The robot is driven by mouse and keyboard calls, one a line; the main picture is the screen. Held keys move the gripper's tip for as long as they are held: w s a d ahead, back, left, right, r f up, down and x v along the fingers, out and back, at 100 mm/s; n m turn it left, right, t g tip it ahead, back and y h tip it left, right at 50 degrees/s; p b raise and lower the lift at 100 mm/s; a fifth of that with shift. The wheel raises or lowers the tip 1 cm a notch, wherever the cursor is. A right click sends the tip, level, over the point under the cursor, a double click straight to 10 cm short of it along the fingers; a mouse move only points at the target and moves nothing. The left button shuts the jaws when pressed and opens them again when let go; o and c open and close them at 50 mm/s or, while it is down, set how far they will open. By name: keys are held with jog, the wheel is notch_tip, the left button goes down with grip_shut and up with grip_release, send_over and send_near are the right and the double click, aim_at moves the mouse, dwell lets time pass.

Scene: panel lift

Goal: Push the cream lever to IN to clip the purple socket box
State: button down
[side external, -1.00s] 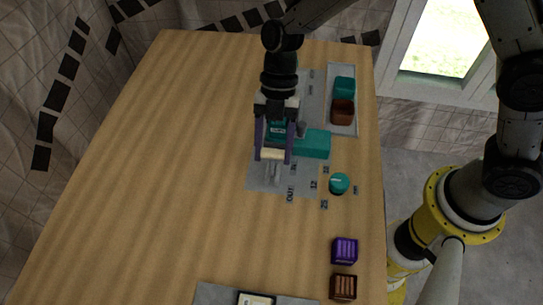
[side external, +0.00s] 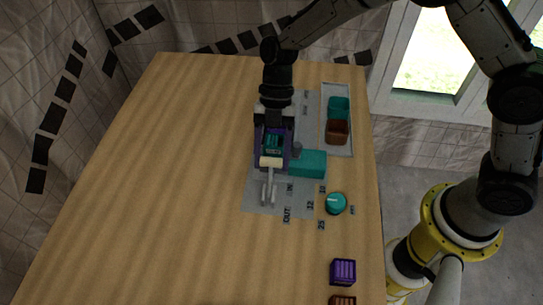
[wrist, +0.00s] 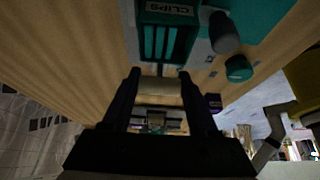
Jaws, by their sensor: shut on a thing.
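The cream lever handle (side external: 270,162) is a short bar on grey arms (side external: 268,188) over the grey panel (side external: 258,203). It lies on the IN side, farther from the OUT label; whether it is at its stop I cannot tell. My gripper (side external: 271,158) is shut on this handle, with dark fingers at its two ends. The handle also shows between the fingers in the wrist view (wrist: 160,86). A purple slotted box (side external: 343,271) stands on the table at lower right, apart from the panel.
A teal block (side external: 308,163) and a grey post (side external: 297,149) stand right of my gripper. A teal knob (side external: 336,203) sits among number labels. A tray (side external: 348,149) holds teal and brown boxes. A brown box (side external: 342,300) is at the bottom edge. The left tabletop is clear.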

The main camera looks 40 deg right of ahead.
jog(key=shift+d+f, duration=0.1)
jog(key=shift+f, duration=0.05)
jog(key=shift+c, duration=0.8)
grip_release()
jog(key=v, duration=1.4)
